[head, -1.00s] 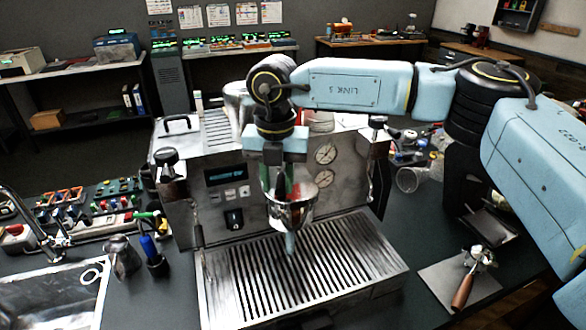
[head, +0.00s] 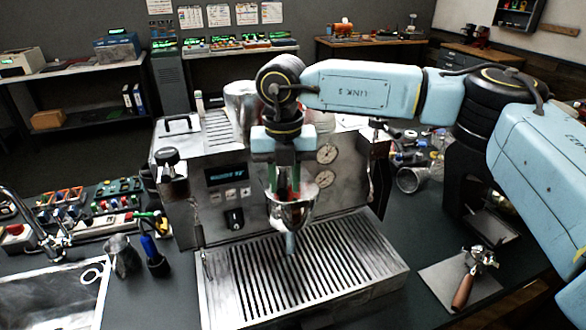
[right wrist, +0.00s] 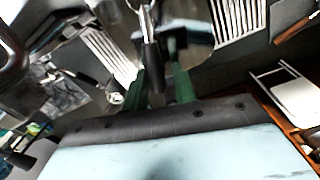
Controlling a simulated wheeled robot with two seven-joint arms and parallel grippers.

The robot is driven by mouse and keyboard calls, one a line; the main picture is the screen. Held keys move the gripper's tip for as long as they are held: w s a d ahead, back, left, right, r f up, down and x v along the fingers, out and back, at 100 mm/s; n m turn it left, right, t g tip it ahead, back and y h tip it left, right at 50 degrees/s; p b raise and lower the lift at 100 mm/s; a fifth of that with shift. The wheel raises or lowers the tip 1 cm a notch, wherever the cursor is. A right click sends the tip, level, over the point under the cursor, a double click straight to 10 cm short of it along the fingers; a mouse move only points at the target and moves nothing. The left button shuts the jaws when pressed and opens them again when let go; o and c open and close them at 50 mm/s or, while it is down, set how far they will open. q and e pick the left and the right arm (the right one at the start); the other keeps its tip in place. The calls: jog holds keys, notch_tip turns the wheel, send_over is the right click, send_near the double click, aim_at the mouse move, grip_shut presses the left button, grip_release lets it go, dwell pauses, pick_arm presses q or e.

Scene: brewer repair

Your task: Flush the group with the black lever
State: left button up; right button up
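The espresso machine (head: 335,212) stands on the bench in the head view, its metal group (head: 291,214) at the front centre. My right gripper (head: 284,190) points down right at the group and hides part of it. In the right wrist view its green fingers (right wrist: 160,92) are apart. The black lever (right wrist: 152,62), on a bright metal stem, shows between them, closer to the left finger. I cannot tell whether a finger touches it. The lever is not clearly visible in the head view. My left gripper is not in view.
A slatted drip tray (head: 310,275) lies below the group. A portafilter (head: 466,285) lies on a grey mat at right. A steel pitcher (head: 123,257) and a blue-handled tool (head: 150,248) stand at left. A steam-wand knob (head: 167,157) sits at the machine's left corner.

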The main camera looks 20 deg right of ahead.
jog(key=shift+s+d+n, duration=0.15)
jog(key=shift+d+n, duration=0.6)
jog(key=shift+n, duration=0.25)
jog(key=shift+s+d+n, duration=0.1)
jog(key=shift+d+n, duration=0.65)
jog(key=shift+n, duration=0.25)
jog(key=shift+w+d+n, duration=0.15)
jog(key=shift+d+n, duration=0.85)
jog(key=shift+n, duration=0.5)
jog(key=shift+o, duration=0.3)
jog(key=o, duration=0.3)
jog(key=shift+o, duration=0.2)
notch_tip(320, 180, up, 7)
